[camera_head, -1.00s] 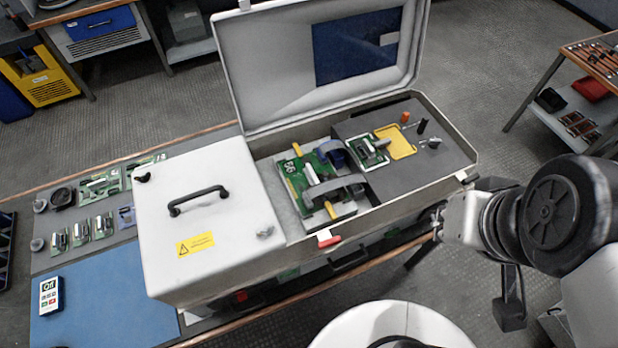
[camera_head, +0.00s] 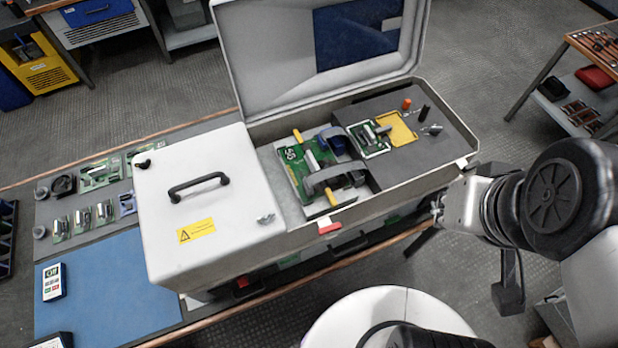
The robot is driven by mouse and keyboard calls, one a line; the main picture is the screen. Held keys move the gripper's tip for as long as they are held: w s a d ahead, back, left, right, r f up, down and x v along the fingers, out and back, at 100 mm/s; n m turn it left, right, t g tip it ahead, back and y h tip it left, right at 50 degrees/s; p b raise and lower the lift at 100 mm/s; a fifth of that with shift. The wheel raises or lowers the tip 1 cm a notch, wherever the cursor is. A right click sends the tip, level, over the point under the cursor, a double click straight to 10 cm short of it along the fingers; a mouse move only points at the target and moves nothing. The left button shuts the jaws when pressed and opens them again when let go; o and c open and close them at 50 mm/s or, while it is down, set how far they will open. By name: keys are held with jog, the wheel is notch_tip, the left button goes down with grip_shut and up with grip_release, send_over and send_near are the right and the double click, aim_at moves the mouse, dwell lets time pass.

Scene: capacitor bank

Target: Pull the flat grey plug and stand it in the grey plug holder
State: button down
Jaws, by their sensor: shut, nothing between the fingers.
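The open grey case (camera_head: 285,238) stands on the bench. In its middle bay is a green circuit board (camera_head: 292,165) with yellow handles. A flat grey band (camera_head: 325,176) arches over the board's right side, and a darker blue-grey one lies behind it; which end is the grey plug is too small to tell. The grey panel (camera_head: 440,150) on the right carries small upright parts, but I cannot single out the grey plug holder. My gripper (camera_head: 437,208) is small and partly seen, shut and empty, just outside the case's front right corner, apart from the board.
The case lid (camera_head: 290,85) stands open at the back. A white cover with a black handle (camera_head: 198,185) closes the left bay. Orange (camera_head: 406,104) and black (camera_head: 425,113) posts rise from the right panel. A blue mat (camera_head: 110,290) lies left. A tool table (camera_head: 590,50) stands right.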

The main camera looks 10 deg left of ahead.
aim_at(308, 182)
jog(key=c, duration=2.3)
grip_release()
